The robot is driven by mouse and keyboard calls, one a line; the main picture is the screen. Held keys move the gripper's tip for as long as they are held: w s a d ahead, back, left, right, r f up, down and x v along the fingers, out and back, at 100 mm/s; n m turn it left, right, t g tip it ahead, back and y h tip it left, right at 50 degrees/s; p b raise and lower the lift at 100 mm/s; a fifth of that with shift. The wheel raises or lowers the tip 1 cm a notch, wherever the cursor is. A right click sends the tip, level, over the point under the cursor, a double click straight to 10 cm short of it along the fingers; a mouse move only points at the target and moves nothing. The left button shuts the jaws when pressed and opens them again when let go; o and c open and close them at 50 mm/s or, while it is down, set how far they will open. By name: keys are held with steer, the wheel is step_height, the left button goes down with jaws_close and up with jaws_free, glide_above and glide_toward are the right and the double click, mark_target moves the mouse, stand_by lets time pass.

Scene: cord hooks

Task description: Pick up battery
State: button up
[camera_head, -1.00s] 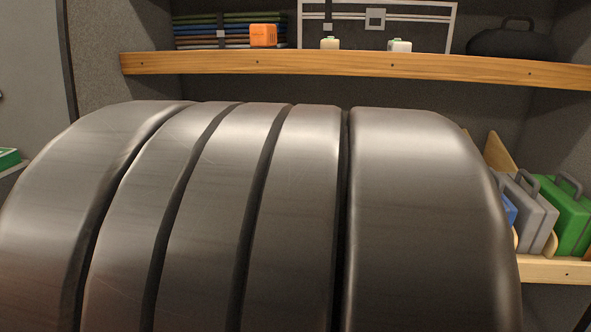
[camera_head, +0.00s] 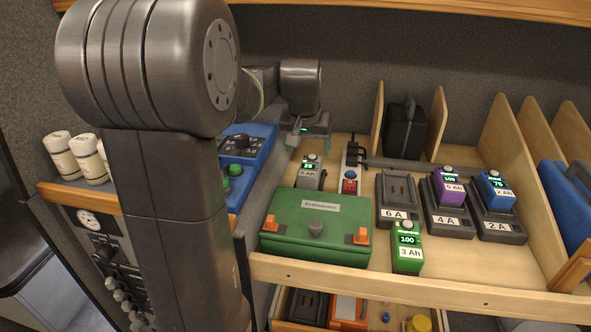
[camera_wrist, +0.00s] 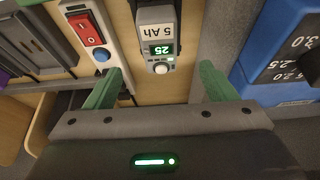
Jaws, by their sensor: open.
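Several batteries stand on the wooden shelf. A dark grey battery (camera_head: 310,173) marked 5 Ah has a lit display; in the wrist view this battery (camera_wrist: 158,35) reads 25, with the picture upside down. A green battery (camera_head: 407,248) marked 3 Ah reads 100. A purple battery (camera_head: 448,187) marked 5 Ah sits on the 4 A charger, and a blue battery (camera_head: 494,187) marked 2 Ah on the 2 A charger. My gripper (camera_head: 309,138) is open and empty behind the grey battery. In the wrist view its green fingers (camera_wrist: 161,85) stand apart, with the grey battery between and beyond them.
A power strip (camera_head: 350,175) with a red switch stands right of the grey battery. A large green box battery (camera_head: 316,225) lies in front. A blue unit (camera_head: 245,150) is at left. The 6 A charger (camera_head: 398,200) is empty.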

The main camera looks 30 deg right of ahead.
mark_target(310, 166)
steer(key=x, duration=0.6)
steer(key=shift+w+d+f, duration=0.1)
steer(key=shift+d+f, duration=0.05)
steer(key=shift+f, duration=0.05)
steer(key=shift+w+d+p+x, duration=0.15)
steer(key=shift+p+x, duration=0.1)
steer(key=shift+x, duration=1.05)
steer(key=shift+w+d+p+x, duration=0.15)
steer(key=shift+p+x, duration=0.1)
steer(key=shift+x, duration=1.05)
steer(key=shift+r, duration=0.15)
steer(key=c, duration=1.4)
